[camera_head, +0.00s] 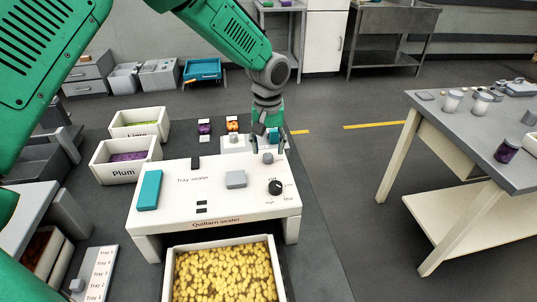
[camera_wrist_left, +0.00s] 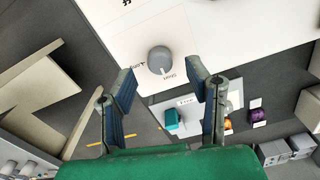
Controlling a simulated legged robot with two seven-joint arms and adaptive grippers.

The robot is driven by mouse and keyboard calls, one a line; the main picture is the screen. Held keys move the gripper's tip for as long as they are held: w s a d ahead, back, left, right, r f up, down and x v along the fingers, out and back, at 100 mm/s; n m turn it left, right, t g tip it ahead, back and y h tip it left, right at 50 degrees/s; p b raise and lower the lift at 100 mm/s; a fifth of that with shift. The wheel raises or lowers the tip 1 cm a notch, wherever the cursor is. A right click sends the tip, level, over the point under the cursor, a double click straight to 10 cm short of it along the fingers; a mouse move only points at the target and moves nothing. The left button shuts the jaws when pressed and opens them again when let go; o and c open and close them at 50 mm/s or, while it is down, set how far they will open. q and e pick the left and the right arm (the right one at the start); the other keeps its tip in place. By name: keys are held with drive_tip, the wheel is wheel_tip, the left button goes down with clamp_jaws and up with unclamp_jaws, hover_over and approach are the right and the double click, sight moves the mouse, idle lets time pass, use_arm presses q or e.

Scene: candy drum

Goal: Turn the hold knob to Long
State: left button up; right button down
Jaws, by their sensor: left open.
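The white Quillarn sealer (camera_head: 200,210) stands in the middle of the head view. A small round grey knob (camera_head: 268,157) is at its back right; it also shows in the wrist view as a grey knob (camera_wrist_left: 160,60) with small lettering on two sides. One label seems to read Long, but the pointer's setting is unclear. My left gripper (camera_head: 268,143) is over the knob, pointing down. In the wrist view the left gripper (camera_wrist_left: 160,72) is open, its fingertips apart on either side of the knob, with no clear contact. My right gripper is not in view.
A black dial (camera_head: 275,187) marked High, a grey block (camera_head: 236,179) and a teal bar (camera_head: 149,190) are on the sealer top. A bin of yellow candy (camera_head: 226,241) is in front. Plum (camera_head: 124,173) and Lime (camera_head: 140,133) bins stand left. A grey table (camera_head: 470,130) is at right.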

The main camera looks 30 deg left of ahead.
use_arm(q)
drive_tip(key=shift+f, duration=1.5)
drive_tip(key=shift+c, duration=0.3)
clamp_jaws()
